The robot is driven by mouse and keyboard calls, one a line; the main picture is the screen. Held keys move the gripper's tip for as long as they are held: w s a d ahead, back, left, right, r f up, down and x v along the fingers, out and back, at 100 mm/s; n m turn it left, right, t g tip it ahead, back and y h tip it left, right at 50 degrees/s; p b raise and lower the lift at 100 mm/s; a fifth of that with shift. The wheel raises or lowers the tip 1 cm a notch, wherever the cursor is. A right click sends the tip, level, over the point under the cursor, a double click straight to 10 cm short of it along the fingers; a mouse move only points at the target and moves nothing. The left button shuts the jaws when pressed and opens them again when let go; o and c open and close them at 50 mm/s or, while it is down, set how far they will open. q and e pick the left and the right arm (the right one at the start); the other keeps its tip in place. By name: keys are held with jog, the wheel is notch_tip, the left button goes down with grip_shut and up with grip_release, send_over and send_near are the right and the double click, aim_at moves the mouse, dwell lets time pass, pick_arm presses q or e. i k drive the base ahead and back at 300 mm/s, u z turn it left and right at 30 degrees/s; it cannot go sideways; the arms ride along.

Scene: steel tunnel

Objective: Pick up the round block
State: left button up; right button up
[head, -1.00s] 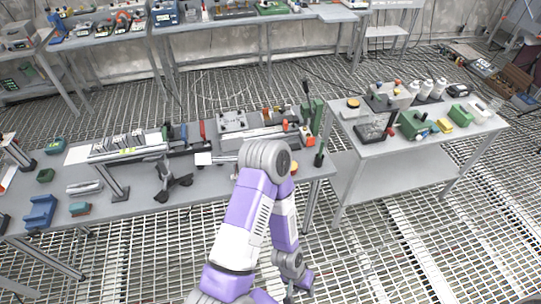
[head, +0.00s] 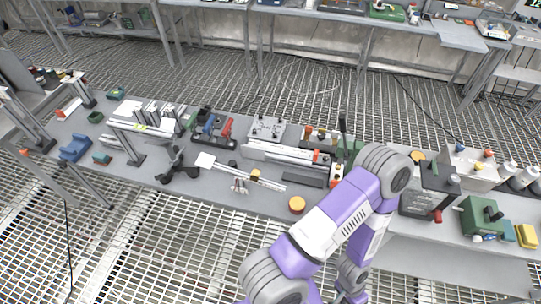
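A round block (head: 297,204), orange-yellow and short like a disc, lies near the front edge of the long grey workbench (head: 225,178), just left of my purple arm. It is unobstructed and nothing holds it. A similar yellow-orange round piece (head: 417,156) lies on the right-hand table, partly beside my arm's elbow. One purple and white arm of mine rises from the bottom and bends back down. Its wrist end reaches the bottom edge, and no fingertips show. My other arm is out of view.
Grey and white rails (head: 290,154), a black stand (head: 177,168) and a small gripper-like metal part (head: 240,185) lie left of the round block. A green machine (head: 480,215) stands on the right table. Grated floor is clear in front of the bench.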

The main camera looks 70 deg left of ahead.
aim_at(232, 163)
jog(key=i, duration=0.35)
jog(key=u, duration=3.6)
jog(key=i, duration=0.5)
jog(key=u, duration=0.05)
